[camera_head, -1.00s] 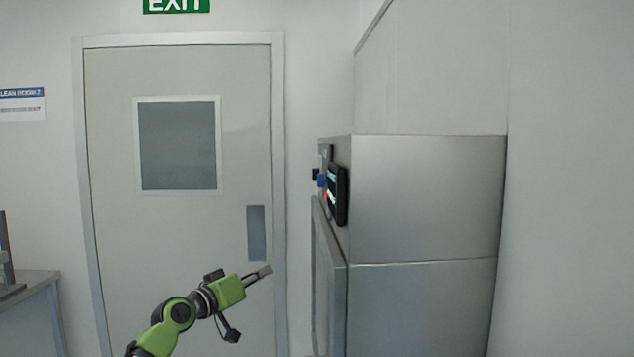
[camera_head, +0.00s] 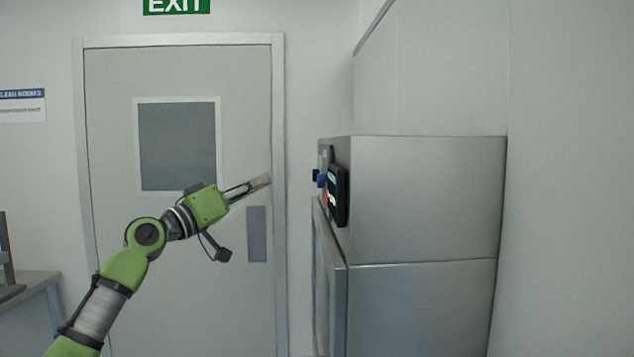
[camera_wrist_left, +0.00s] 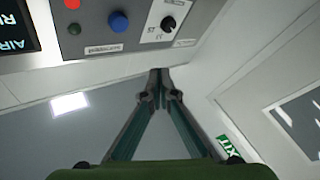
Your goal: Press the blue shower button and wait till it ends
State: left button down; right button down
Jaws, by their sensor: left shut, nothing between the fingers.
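The blue button (camera_head: 321,181) sticks out from the left face of the steel cabinet (camera_head: 425,200) in the head view. In the left wrist view the blue button (camera_wrist_left: 118,21) sits on a grey control panel (camera_wrist_left: 100,45), beside a red button, a small dark button and a black knob. My left gripper (camera_head: 264,181) is shut and empty, left of the blue button and apart from it, at about its height in the head view. Its fingertips (camera_wrist_left: 160,72) meet below the panel in the wrist view. My right gripper is not in view.
A black display (camera_head: 337,196) is mounted on the cabinet near the button. A closed door (camera_head: 105,200) with a window stands behind my left arm. A grey table (camera_head: 35,290) is at the left edge. Space between gripper and cabinet looks clear.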

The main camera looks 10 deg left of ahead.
aim_at(320, 181)
pick_arm(q)
jog(key=w+d+p, duration=0.2)
jog(key=d+p, duration=0.3)
jog(key=d, duration=0.3)
jog(key=shift+w+d, duration=0.2)
jog(key=shift+w, duration=0.05)
dwell(0.4)
jog(key=shift+d, duration=0.1)
dwell(0.8)
jog(key=shift+d, duration=0.25)
